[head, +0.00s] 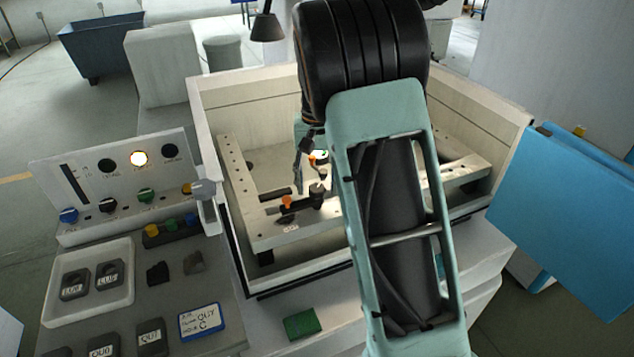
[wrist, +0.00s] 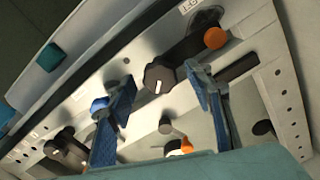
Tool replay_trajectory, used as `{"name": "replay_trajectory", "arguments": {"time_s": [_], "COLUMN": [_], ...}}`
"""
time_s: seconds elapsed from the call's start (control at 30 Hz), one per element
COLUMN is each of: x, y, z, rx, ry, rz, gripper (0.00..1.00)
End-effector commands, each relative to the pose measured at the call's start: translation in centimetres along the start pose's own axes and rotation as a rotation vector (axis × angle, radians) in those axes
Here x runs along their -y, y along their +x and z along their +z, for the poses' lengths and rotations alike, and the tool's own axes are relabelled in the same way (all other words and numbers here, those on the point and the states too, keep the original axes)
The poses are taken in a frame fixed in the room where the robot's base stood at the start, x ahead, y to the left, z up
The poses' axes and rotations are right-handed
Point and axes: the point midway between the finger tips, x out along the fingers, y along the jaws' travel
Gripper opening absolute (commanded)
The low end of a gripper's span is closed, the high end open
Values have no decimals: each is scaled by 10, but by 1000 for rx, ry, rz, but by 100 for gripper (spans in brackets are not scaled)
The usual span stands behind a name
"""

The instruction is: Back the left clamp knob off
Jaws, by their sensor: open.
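A black clamp knob (wrist: 160,76) with a white mark sits between my fingertips in the wrist view. A dark clamp arm with an orange knob end (wrist: 215,38) runs from it. My gripper (wrist: 158,80) is open, with one blue finger on each side of the knob; I cannot tell whether either touches it. A second black knob (wrist: 66,150) shows at lower left. In the head view, a dark clamp (head: 316,196) with an orange end (head: 287,203) lies on the pale frame's near bar, and my arm hides much of the gripper.
The pale work frame (head: 238,190) sits inside a walled tank (head: 206,95). A control panel (head: 115,180) with several knobs stands at left, above a white tray (head: 128,290). A blue door panel (head: 570,210) is at right. A green block (head: 301,323) lies in front.

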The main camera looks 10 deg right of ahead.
Motion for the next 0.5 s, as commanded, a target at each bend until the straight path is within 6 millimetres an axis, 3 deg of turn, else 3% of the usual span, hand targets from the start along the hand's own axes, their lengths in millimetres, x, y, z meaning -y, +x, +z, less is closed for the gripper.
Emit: {"name": "replay_trajectory", "arguments": {"time_s": [0.1,0.5], "x": [0,0], "y": [0,-1], "z": [0,0], "rx": [0,0], "ry": [0,0], "rz": [0,0], "gripper": [46,6]}}
